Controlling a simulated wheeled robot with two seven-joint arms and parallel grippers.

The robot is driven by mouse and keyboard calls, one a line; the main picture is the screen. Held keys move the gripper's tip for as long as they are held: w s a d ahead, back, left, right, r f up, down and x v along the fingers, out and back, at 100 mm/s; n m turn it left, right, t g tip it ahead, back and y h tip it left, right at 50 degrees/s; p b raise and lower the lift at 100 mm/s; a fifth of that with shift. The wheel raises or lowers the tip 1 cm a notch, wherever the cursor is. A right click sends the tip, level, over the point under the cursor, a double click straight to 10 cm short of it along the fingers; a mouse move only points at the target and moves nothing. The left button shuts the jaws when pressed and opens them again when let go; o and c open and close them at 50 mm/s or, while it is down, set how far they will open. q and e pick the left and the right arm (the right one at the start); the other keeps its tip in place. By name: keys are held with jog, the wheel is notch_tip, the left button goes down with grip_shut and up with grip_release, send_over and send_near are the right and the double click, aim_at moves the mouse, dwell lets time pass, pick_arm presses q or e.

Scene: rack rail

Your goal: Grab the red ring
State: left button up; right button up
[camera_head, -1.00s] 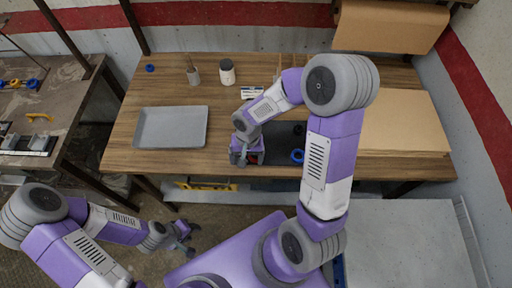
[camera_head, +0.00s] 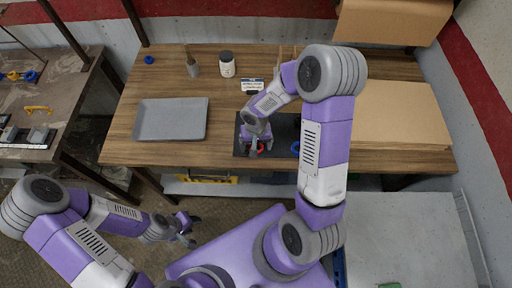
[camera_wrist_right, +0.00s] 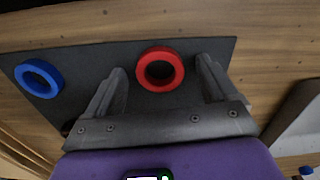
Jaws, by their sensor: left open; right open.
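The red ring (camera_wrist_right: 160,70) lies flat on a dark mat (camera_wrist_right: 85,60) in the right wrist view. In the head view the red ring (camera_head: 260,149) shows only partly, under my right gripper (camera_head: 256,148). In the right wrist view my right gripper (camera_wrist_right: 165,78) is open, with one finger to each side of the ring and nothing held; I cannot tell its exact height above the mat. My left gripper (camera_head: 190,230) is open and empty, away from the table at the lower left of the head view.
A blue ring (camera_wrist_right: 39,78) lies on the same mat, to the left in the wrist view. A grey tray (camera_head: 171,137) is on the table's left, with a jar (camera_head: 227,65) and a cup (camera_head: 192,69) behind. Brown cardboard (camera_head: 402,115) covers the right side.

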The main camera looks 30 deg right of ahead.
jog(key=c, duration=1.1)
